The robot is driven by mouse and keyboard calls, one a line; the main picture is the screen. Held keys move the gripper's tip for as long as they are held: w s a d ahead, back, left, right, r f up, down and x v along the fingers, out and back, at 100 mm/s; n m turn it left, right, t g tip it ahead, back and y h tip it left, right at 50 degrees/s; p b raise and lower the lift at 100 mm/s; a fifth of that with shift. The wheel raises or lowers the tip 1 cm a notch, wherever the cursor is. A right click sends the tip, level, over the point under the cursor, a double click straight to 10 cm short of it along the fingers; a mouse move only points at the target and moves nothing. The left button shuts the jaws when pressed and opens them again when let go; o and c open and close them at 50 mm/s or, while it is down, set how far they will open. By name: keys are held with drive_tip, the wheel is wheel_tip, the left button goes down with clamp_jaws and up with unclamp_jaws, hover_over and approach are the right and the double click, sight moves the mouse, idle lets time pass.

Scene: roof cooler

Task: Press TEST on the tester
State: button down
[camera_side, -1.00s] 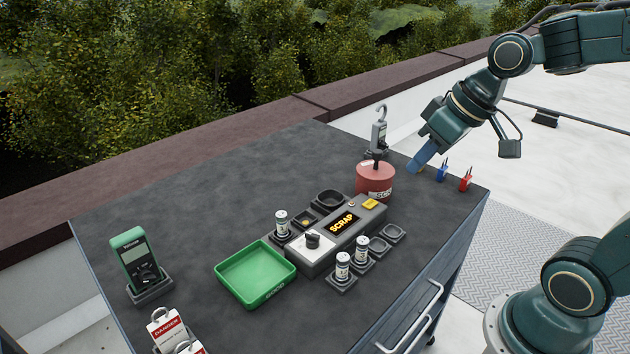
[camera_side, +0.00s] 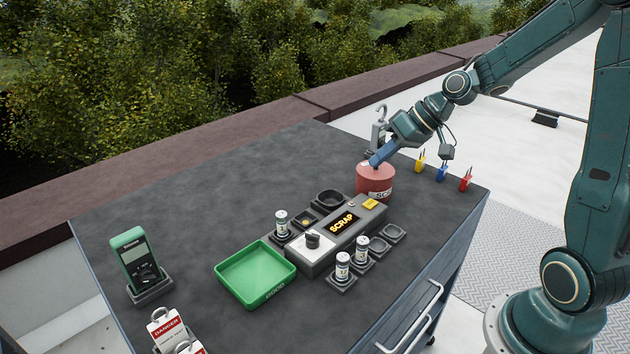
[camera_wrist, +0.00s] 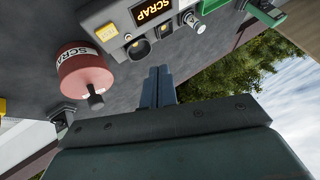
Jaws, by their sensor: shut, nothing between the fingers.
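The tester (camera_side: 318,262) is a long grey box on the dark bench, with a lit SCRAP display (camera_side: 343,223), a knob (camera_side: 312,240) and a yellow button (camera_side: 370,204) at its far right end. Any lettering on that button is too small to read. In the wrist view the display (camera_wrist: 152,10) and the yellow button (camera_wrist: 108,31) show at the top. My gripper (camera_side: 375,163) is shut and empty, in front of or over the top of the red scrap can in the side view, apart from the button. Its fingers (camera_wrist: 159,72) are together in the wrist view.
The red scrap can (camera_side: 372,182) stands just behind the tester's button end. Cells (camera_side: 343,268) stand in holders beside the tester, near a green tray (camera_side: 232,289). A green meter (camera_side: 133,255) is at left. Coloured padlocks (camera_side: 442,172) stand at the right edge.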

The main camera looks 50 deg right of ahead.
sight(375, 204)
drive_tip(key=shift+m+t+y, duration=0.4)
drive_tip(key=shift+w+d+f, duration=0.5)
drive_tip(key=shift+d+f, duration=0.1)
drive_tip(key=shift+d, duration=0.2)
drive_tip(key=shift+w+d+f, duration=0.5)
drive_tip(key=shift+d+f, duration=0.1)
drive_tip(key=shift+d, duration=0.2)
drive_tip(key=shift+f, duration=0.15)
drive_tip(key=shift+f, duration=4.3)
drive_tip(key=shift+f, duration=0.75)
drive_tip(key=shift+r, duration=0.8)
drive_tip(key=shift+r, duration=0.1)
drive_tip(key=shift+r, duration=2.4)
